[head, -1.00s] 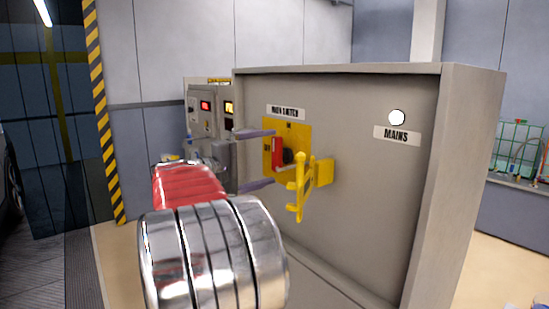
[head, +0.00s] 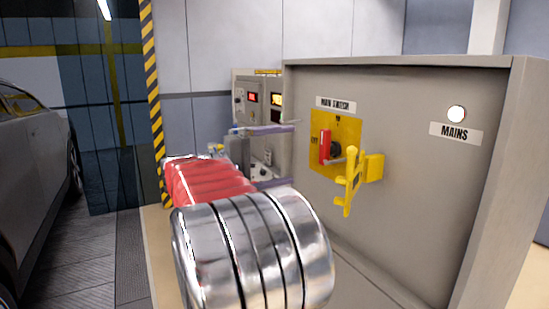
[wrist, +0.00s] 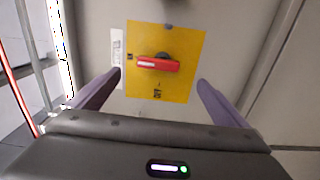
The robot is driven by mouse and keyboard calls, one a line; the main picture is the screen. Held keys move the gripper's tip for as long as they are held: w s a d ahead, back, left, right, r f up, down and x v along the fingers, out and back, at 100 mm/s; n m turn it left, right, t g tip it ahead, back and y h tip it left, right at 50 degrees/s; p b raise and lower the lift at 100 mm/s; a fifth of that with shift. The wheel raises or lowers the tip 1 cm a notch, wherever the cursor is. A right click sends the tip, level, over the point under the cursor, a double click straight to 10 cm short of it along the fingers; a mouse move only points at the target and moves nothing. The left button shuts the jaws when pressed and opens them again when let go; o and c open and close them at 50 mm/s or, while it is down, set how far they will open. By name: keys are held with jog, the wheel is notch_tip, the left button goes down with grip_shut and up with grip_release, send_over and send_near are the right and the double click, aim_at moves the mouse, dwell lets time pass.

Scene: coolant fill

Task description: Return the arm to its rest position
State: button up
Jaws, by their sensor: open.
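My gripper (head: 289,155) is open and empty in the head view, left of the yellow main switch plate (head: 346,126) and apart from it. The red switch handle (head: 325,147) stands upright on that plate in the head view. In the wrist view my gripper (wrist: 160,80) has its two purple fingers spread wide, with the yellow plate (wrist: 191,45) and the red handle (wrist: 158,65) beyond and between them. My arm reaches forward from the bottom middle of the head view.
A grey cabinet (head: 410,110) with a white MAINS lamp (head: 456,113) fills the right. A yellow hasp-like fitting (head: 352,175) sticks out near the switch. A control panel (head: 243,98) stands behind my gripper. A car (head: 35,160) and striped post (head: 152,90) are at left.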

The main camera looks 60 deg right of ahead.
dwell(0.3)
notch_tip(320, 180, down, 11)
jog(key=a+n+t+y, duration=0.2)
jog(key=t+y, duration=0.1)
jog(key=a+f+n+t+y, duration=0.1)
jog(key=a+f+t+y, duration=0.25)
jog(key=a+f, duration=0.6)
jog(key=a+f+n+t+y, duration=0.1)
jog(key=a+f+t+y, duration=0.15)
jog(key=a, duration=0.75)
jog(key=a+f+t+y, duration=0.1)
jog(key=a+f+y, duration=0.25)
jog(key=a, duration=0.55)
jog(key=s+a+t+y, duration=0.1)
jog(key=s+a+t, duration=0.1)
jog(key=a, duration=0.6)
jog(key=s+a+r+n+t+y, duration=0.1)
jog(key=s+a+y, duration=0.1)
jog(key=a, duration=0.6)
jog(key=shift+s+n+t, duration=0.3)
jog(key=shift+t, duration=0.1)
jog(key=shift+y, duration=0.25)
